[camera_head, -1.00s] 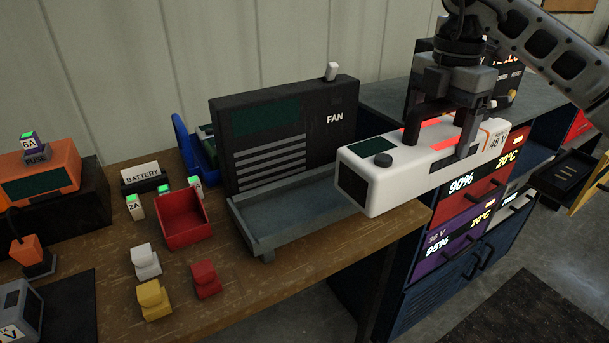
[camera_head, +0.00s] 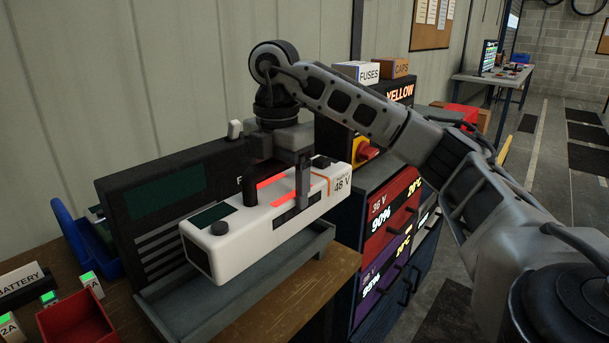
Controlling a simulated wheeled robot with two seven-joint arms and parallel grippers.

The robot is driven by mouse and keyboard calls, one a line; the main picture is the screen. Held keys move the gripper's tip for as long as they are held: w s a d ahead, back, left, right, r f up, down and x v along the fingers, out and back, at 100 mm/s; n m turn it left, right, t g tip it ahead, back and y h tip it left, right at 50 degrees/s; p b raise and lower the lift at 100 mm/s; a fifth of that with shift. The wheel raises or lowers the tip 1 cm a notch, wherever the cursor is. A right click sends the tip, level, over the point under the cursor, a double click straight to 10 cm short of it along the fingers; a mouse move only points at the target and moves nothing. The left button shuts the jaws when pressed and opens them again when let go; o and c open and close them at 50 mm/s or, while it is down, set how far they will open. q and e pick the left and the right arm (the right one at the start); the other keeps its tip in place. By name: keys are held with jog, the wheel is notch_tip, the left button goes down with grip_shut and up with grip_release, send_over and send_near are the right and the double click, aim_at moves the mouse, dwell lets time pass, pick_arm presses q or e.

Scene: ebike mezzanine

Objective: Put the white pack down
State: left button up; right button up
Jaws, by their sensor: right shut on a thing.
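The white pack (camera_head: 240,240) is a long white box with a red strip, dark knobs and "48 V" on its right end. My right gripper (camera_head: 290,195) is shut on it from above, with a finger down its near side. The pack is over the grey tray (camera_head: 175,315) in front of the black fan unit (camera_head: 150,188). Its underside is hidden, so I cannot tell whether it touches the tray. My left gripper is not in view.
A red bin (camera_head: 75,318), small fuses and a battery sign (camera_head: 20,280) stand at the left on the wooden bench (camera_head: 335,272). A blue bin (camera_head: 75,245) is behind them. The drawer cabinet (camera_head: 390,215) stands to the right, with a red and yellow switch above.

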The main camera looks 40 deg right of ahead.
aim_at(250, 206)
jog(key=w+a+f, duration=0.1)
jog(key=a+f, duration=0.1)
jog(key=w+a+f, duration=0.2)
jog(key=shift+w+f+b, duration=0.15)
jog(key=shift+b, duration=0.15)
jog(key=f, duration=0.1)
jog(key=a+f, duration=0.1)
jog(key=w+f+p, duration=0.1)
jog(key=f, duration=0.1)
jog(key=shift+a, duration=0.15)
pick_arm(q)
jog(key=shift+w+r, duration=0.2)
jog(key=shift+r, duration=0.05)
pick_arm(e)
jog(key=shift+f, duration=0.4)
jog(key=shift+f, duration=0.1)
